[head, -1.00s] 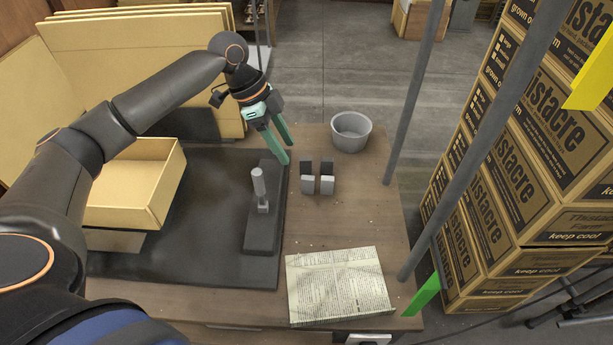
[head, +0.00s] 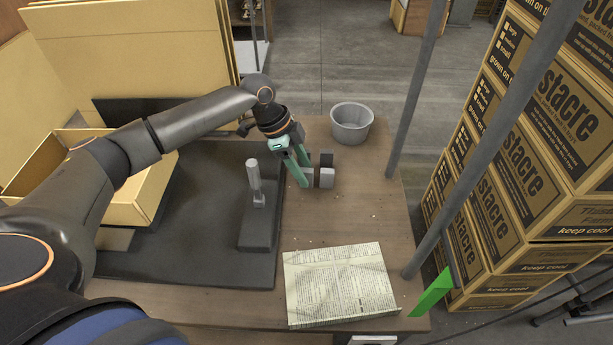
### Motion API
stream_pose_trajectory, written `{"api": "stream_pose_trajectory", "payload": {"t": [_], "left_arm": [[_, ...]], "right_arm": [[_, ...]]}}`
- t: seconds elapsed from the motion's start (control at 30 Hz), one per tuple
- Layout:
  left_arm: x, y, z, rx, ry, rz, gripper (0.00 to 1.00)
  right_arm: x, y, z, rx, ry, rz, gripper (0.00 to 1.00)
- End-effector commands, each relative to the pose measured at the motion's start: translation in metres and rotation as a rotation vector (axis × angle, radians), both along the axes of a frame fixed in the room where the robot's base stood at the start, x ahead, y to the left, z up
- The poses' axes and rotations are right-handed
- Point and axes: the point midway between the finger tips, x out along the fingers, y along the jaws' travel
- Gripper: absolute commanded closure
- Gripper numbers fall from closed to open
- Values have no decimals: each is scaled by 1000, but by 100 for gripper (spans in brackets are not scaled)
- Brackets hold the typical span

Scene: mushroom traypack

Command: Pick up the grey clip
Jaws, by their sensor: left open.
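Small grey-and-black blocks, which look like the clips, stand on the wooden table right of the black mat. The right-hand grey clip (head: 327,178) shows clearly, with a dark part behind it. The left-hand one is mostly hidden behind my fingers. My left gripper (head: 305,175) is open, its green fingers pointing down at the left-hand clip. I cannot tell whether they touch it or are around it. My right gripper is not in view.
A grey bowl (head: 351,123) stands behind the clips. A grey upright tool on a black base (head: 258,228) is to the left, near an open cardboard tray (head: 150,200). A newspaper sheet (head: 338,284) lies in front. Grey posts (head: 415,100) and stacked cartons (head: 510,170) are at right.

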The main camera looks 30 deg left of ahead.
Motion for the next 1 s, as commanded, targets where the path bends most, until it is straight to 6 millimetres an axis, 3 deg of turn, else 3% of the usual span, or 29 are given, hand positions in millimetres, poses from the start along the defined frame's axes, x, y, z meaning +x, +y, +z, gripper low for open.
{"api": "stream_pose_trajectory", "payload": {"t": [0.13,0.43,0.93,1.0], "left_arm": [[3,-7,-18,1,0,0,44],[4,-9,-22,1,-2,1,44],[4,-8,-22,0,-1,0,100],[4,-8,-22,0,-1,0,100]], "right_arm": [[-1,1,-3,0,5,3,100],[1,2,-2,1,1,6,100],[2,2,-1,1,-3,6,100],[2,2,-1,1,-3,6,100]]}}
